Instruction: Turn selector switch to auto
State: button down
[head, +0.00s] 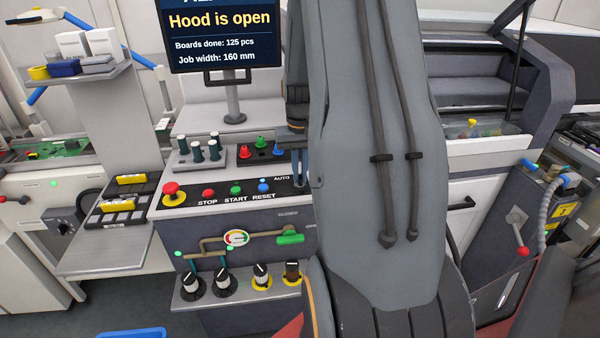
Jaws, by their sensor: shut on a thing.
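The control panel (225,192) has a red emergency button (172,193) and STOP, START and RESET buttons. The AUTO label (282,179) is at its right end. My gripper (300,182) points down at the panel just right of this label, partly covered by my large grey arm link. It is shut on the selector switch there. The switch knob is hidden behind my gripper and arm, so I cannot tell which way it points.
The screen (222,35) reads "Hood is open". Below are a gauge (236,238), a green-handled valve (290,238) and a shelf of knobs (238,290).

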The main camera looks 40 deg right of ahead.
aim_at(300, 176)
jog(key=c, duration=1.8)
grip_release()
jog(key=shift+c, duration=0.2)
jog(key=shift+r+b, duration=1.1)
jog(key=shift+r, duration=2.85)
jog(key=s+a+f+n, duration=0.2)
jog(key=s+a, duration=0.1)
jog(key=a, duration=0.6)
jog(key=s+a+f+n+t+b, duration=0.1)
jog(key=s+a+n, duration=0.1)
jog(key=a, duration=0.8)
jog(key=s+a+f+n, duration=0.2)
jog(key=s+a, duration=0.2)
jog(key=a, duration=0.5)
jog(key=shift+s+a+f+b, duration=0.15)
jog(key=shift+a+f+b, duration=0.2)
